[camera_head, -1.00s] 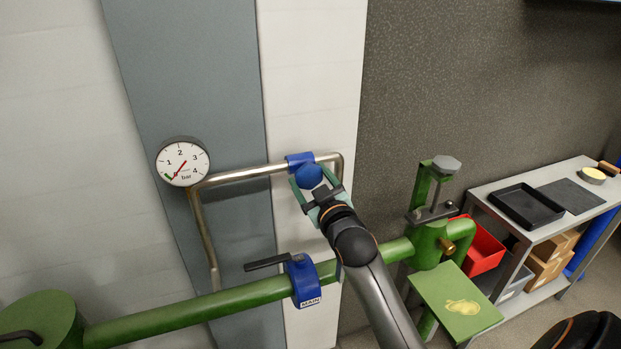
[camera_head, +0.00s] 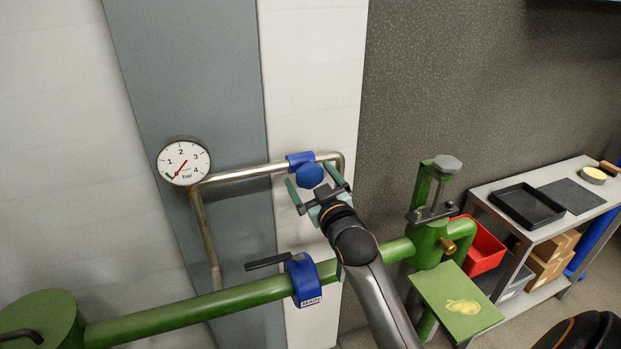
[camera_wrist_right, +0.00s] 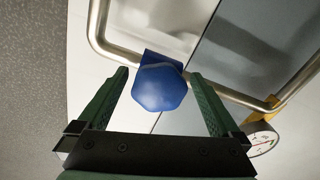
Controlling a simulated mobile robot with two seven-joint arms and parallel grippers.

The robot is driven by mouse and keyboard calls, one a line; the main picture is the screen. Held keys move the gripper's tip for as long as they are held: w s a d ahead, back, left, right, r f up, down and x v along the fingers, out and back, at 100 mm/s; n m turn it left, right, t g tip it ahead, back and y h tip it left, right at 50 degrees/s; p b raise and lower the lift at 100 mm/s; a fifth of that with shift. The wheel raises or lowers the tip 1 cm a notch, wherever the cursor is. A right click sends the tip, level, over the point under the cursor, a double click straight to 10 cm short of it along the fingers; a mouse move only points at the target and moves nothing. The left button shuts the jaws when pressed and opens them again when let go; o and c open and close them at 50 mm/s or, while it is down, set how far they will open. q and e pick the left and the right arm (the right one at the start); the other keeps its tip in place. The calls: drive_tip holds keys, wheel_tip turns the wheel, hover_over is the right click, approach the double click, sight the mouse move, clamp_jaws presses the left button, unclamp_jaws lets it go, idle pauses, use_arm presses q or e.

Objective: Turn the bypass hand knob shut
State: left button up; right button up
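The bypass hand knob (camera_head: 310,176) is a blue faceted knob on a blue valve body on the thin steel bypass pipe (camera_head: 240,174). In the right wrist view the knob (camera_wrist_right: 160,88) sits between the two green fingers, with a gap on each side. My right gripper (camera_head: 316,184) is open around the knob, not touching it; its fingers also show in the right wrist view (camera_wrist_right: 163,92). My left gripper is not in view.
A pressure gauge (camera_head: 183,161) is at the pipe's left end, its red needle at lower left. Below runs a thick green pipe (camera_head: 220,301) with a blue MAIN valve (camera_head: 304,281) and black lever. A shelf (camera_head: 540,232) with a black tray (camera_head: 526,205) stands at the right.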

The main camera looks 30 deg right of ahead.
drive_tip(key=shift+s, duration=0.1)
drive_tip(key=b+v, duration=0.2)
drive_tip(key=v, duration=1)
drive_tip(key=shift+a, duration=0.15)
drive_tip(key=shift+s, duration=0.15)
drive_tip(key=s+a+f+n+g+y, duration=0.15)
drive_tip(key=a+f, duration=0.25)
drive_tip(key=f, duration=0.5)
drive_tip(key=s+a+f+g+y, duration=0.1)
drive_tip(key=a+f+g+y, duration=0.15)
drive_tip(key=f, duration=0.75)
drive_tip(key=s+a+f+g, duration=0.1)
drive_tip(key=s+a+f, duration=0.2)
drive_tip(key=s+f, duration=0.1)
drive_tip(key=s+a+f+g+y, duration=0.1)
drive_tip(key=s+a+f, duration=0.1)
drive_tip(key=s+f, duration=0.2)
drive_tip(key=s+a+f+g+y, duration=0.1)
drive_tip(key=s+a+f+g, duration=0.1)
drive_tip(key=f, duration=0.6)
drive_tip(key=shift+s+a+f, duration=0.3)
drive_tip(key=shift+s+a, duration=0.5)
drive_tip(key=shift+s, duration=0.4)
